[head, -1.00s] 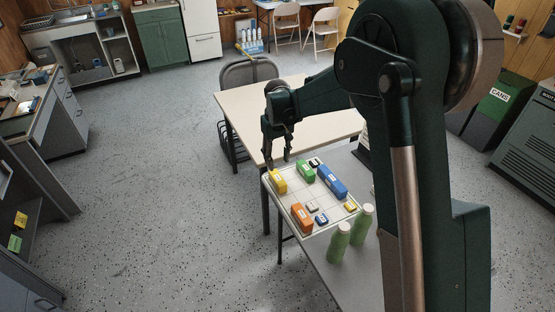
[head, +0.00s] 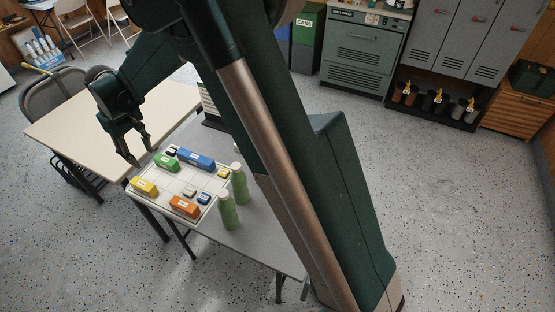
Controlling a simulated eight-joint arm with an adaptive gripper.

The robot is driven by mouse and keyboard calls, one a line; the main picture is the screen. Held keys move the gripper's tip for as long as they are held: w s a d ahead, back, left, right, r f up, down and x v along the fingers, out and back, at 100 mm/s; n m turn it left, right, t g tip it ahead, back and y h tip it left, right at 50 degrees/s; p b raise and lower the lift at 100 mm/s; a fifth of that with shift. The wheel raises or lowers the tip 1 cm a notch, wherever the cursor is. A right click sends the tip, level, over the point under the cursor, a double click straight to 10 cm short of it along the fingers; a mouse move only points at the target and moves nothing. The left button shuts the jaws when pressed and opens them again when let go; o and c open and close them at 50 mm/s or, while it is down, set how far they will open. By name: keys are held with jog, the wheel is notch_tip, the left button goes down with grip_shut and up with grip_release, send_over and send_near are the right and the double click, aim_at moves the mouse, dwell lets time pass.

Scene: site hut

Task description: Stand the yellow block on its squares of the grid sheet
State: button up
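The long yellow block (head: 144,187) lies at the left corner of the white grid sheet (head: 171,184), on the grey table. I cannot tell exactly which squares it covers. My gripper (head: 141,157) hangs above and slightly behind the yellow block, fingers pointing down. The fingers are apart, with nothing visible between them. Also on the sheet are a green block (head: 166,162), a long blue block (head: 196,159) and an orange block (head: 185,206).
Smaller pieces, including a small yellow one (head: 223,173) and a small blue one (head: 204,198), sit on the sheet. Two green bottles (head: 229,211) stand at its right edge. A cream table (head: 85,120) adjoins behind. The grey table's front (head: 258,240) is clear.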

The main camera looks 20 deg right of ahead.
jog(key=s+d+r+m+t, duration=0.1)
jog(key=s+d+r, duration=0.4)
jog(key=d, duration=0.4)
jog(key=s+d+r+m+t, duration=0.1)
jog(key=s+d+r+m, duration=0.15)
jog(key=d+r, duration=0.45)
jog(key=s+d+r+t, duration=0.1)
jog(key=s+d+r, duration=0.4)
jog(key=d, duration=0.5)
jog(key=s+d+f+m+t, duration=0.2)
jog(key=s+d+m+t, duration=0.1)
jog(key=s+d, duration=1.5)
jog(key=s+m, duration=0.1)
jog(key=s, duration=0.2)
jog(key=shift+s+m+t, duration=0.3)
jog(key=shift+m, duration=0.05)
